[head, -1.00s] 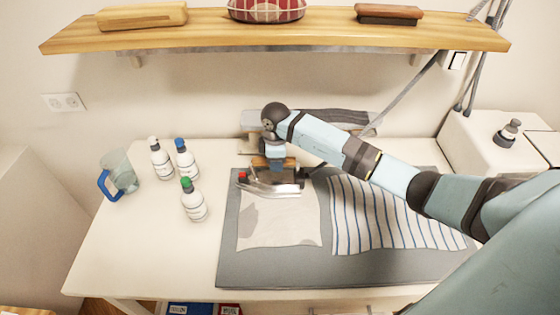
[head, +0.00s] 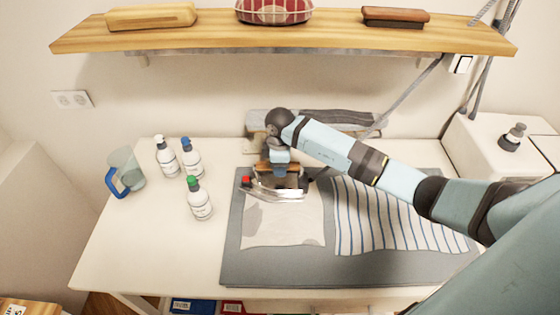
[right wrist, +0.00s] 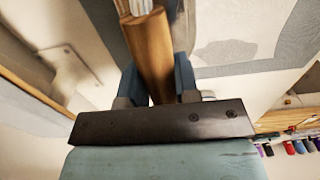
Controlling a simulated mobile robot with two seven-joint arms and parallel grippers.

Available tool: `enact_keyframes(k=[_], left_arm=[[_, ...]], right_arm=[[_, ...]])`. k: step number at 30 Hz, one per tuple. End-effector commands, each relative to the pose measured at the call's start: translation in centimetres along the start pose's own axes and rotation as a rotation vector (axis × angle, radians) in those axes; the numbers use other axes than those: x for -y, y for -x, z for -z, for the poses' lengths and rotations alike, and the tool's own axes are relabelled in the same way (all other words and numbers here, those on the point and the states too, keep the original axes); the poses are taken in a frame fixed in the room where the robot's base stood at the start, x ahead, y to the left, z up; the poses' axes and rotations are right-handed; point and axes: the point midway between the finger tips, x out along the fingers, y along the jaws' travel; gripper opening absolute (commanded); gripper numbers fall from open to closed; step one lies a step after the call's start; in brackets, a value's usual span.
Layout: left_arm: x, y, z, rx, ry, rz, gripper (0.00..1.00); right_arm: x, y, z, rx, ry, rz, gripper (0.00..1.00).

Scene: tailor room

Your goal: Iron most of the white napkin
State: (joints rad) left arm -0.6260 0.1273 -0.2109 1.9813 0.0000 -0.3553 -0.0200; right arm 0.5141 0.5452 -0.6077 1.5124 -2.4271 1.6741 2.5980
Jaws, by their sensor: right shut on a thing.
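The white napkin (head: 283,228) lies flat on the grey mat, with some darker grey patches on it. The iron (head: 275,194), with a metal soleplate, red knob and wooden handle, sits over the napkin's far edge; whether it touches the cloth is hard to tell. My right gripper (head: 277,166) is shut on the iron's handle. The right wrist view shows the wooden handle (right wrist: 152,55) between the blue fingers of the gripper (right wrist: 158,80). The napkin's part under the iron is hidden. My left gripper is not in view.
A blue-striped cloth (head: 385,220) lies on the grey mat (head: 300,272) right of the napkin. Several white bottles (head: 200,203) and a blue-handled jug (head: 127,172) stand on the table's left. A sleeve board (head: 340,118) is behind. A wooden shelf (head: 220,38) hangs above.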

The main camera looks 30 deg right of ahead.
Motion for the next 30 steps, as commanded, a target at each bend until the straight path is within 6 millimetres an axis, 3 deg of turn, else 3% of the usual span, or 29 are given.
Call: enact_keyframes(k=[30], left_arm=[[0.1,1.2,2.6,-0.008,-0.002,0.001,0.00]], right_arm=[[4.0,0.4,0.1,-0.003,0.001,-0.003,0.00]])
